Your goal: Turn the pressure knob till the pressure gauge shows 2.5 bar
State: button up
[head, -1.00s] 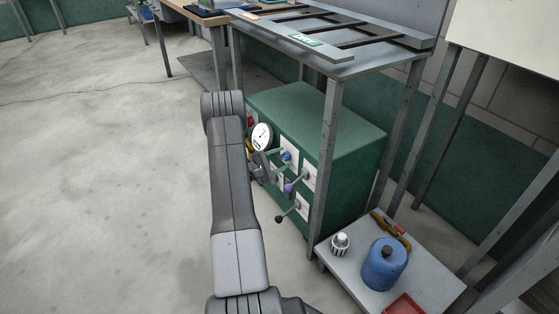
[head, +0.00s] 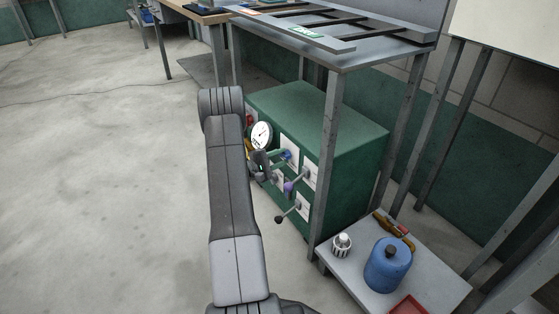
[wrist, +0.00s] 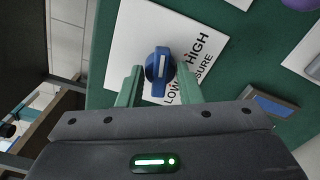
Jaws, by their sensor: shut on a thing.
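The blue pressure knob (wrist: 160,66) sits on a white plate lettered "HIGH", "LOW" and "PRESSURE" in the wrist view. The knob also shows in the head view (head: 288,154) on the front of the green cabinet. My gripper (wrist: 160,78) is shut on the knob, its green fingers on either side of it. In the head view my gripper (head: 282,156) is small, at the panel front. The round white pressure gauge (head: 262,135) is just left of the knob, partly beside my arm. Its dark needle shows, but the scale is too small to read.
A purple knob (head: 289,187) and a black-ended lever (head: 279,219) stick out below on the cabinet (head: 345,170). A grey table leg (head: 325,170) stands close to the right. A low table with a blue canister (head: 387,265) is at lower right.

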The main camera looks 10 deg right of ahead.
jog(key=o, duration=1)
jog(key=p+v, duration=0.3)
jog(key=v, duration=1)
jog(key=shift+s+a+p, duration=0.1)
jog(key=shift+a+p, duration=0.3)
jog(key=b+x, duration=0.4)
jog(key=x, duration=1)
jog(key=shift+d, duration=0.1)
jog(key=shift+r+p, duration=0.1)
jog(key=shift+p, duration=0.35)
jog(key=shift+n, duration=0.3)
